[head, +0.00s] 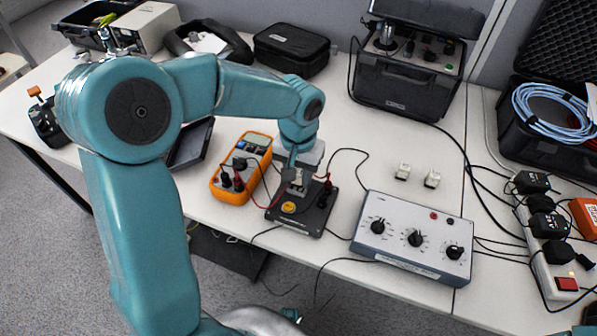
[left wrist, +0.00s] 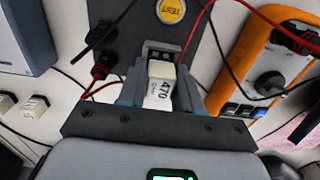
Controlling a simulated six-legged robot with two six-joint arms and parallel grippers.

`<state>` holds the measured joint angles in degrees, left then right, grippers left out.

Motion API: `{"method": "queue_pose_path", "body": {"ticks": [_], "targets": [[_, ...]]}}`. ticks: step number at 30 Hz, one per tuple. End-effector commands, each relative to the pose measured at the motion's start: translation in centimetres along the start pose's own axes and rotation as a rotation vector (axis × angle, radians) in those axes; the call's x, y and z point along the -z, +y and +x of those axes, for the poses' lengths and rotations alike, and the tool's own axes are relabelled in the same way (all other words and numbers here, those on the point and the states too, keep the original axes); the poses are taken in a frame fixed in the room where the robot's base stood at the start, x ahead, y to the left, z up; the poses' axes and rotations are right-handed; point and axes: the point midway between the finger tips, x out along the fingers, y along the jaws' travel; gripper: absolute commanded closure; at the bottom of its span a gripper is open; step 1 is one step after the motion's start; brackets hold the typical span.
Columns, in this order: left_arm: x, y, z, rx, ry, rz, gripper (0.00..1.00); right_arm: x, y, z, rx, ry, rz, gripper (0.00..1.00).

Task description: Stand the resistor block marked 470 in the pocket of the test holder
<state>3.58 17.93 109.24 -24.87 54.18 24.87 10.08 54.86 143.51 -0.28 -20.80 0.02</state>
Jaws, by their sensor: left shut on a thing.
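My left gripper (head: 297,178) is over the dark test holder (head: 312,216), pointing down at its pocket. In the left wrist view, the gripper (left wrist: 159,92) is shut on the white resistor block (left wrist: 160,84), marked 470, with a finger on each side. The block's far end meets the grey pocket frame (left wrist: 161,50); I cannot tell whether it is inside or just above it. The holder has a yellow TEST button (head: 288,207), which also shows in the left wrist view (left wrist: 171,10). My right gripper is not in view.
Two other white blocks, (head: 402,172) and (head: 432,179), stand right of the holder. An orange multimeter (head: 230,185) is close on the left, and a grey box with knobs (head: 412,230) on the right. Red and black leads run around the holder.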

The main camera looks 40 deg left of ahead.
Motion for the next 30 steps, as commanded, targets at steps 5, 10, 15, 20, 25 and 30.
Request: {"method": "queue_pose_path", "body": {"ticks": [5,10,15,20,25,30], "targets": [[0.0,0.0,-0.03,0.0,0.0,0.0,0.96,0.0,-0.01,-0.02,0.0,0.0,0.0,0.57],[0.0,0.0,0.1,0.0,0.0,0.0,0.96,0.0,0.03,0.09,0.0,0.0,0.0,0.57],[0.0,0.0,0.46,0.0,0.0,0.0,0.96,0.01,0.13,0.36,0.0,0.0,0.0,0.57],[0.0,0.0,0.79,0.0,0.0,0.0,0.96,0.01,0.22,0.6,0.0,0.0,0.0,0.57],[-0.01,-0.01,0.68,0.0,0.0,0.0,0.37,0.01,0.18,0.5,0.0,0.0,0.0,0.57],[-0.01,0.0,0.68,0.0,-0.001,0.0,0.3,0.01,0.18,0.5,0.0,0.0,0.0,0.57]]}}
